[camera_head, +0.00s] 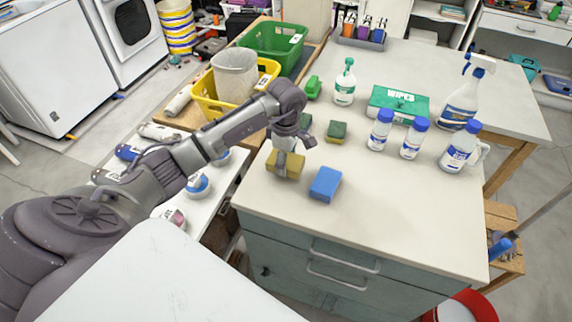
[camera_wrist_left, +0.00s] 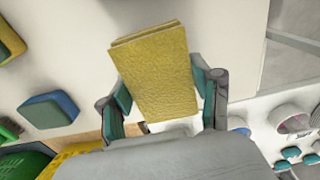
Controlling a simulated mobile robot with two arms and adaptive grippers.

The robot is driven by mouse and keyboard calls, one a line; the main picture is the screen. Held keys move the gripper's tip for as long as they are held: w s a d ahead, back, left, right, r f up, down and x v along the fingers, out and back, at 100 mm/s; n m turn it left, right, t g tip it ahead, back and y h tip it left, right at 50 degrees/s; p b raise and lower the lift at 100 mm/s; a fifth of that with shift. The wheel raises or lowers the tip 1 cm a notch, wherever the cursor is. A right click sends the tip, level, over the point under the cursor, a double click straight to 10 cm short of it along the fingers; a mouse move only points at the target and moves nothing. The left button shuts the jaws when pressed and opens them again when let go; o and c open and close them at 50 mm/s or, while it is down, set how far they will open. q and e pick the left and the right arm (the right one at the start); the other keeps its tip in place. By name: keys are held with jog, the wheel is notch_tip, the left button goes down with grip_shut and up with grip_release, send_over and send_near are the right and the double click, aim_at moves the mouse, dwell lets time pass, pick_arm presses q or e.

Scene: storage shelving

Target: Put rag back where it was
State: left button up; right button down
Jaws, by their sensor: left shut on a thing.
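The rag (camera_head: 289,168) is a yellow, folded rectangular block near the left edge of the white cabinet top (camera_head: 390,215). My left gripper (camera_head: 286,155) reaches down from above and is shut on it. In the left wrist view, the yellow rag (camera_wrist_left: 158,68) sits between the two fingers and sticks out well past them. I cannot tell whether its underside touches the cabinet top. My right gripper is not in view.
A blue sponge (camera_head: 325,184) lies just right of the rag, and a green sponge (camera_head: 337,131) lies behind. White bottles (camera_head: 411,138), a green wipes box (camera_head: 398,104) and spray bottles (camera_head: 461,98) stand farther back. The front right top is clear.

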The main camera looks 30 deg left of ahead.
pick_arm(q)
notch_tip(320, 180, down, 2)
jog(key=shift+f+p, duration=0.25)
jog(key=shift+p, duration=0.1)
jog(key=shift+f, duration=0.35)
jog(key=o, duration=1.1)
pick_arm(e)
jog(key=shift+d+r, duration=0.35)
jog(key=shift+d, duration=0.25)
pick_arm(q)
notch_tip(320, 180, up, 12)
jog(key=b, duration=0.3)
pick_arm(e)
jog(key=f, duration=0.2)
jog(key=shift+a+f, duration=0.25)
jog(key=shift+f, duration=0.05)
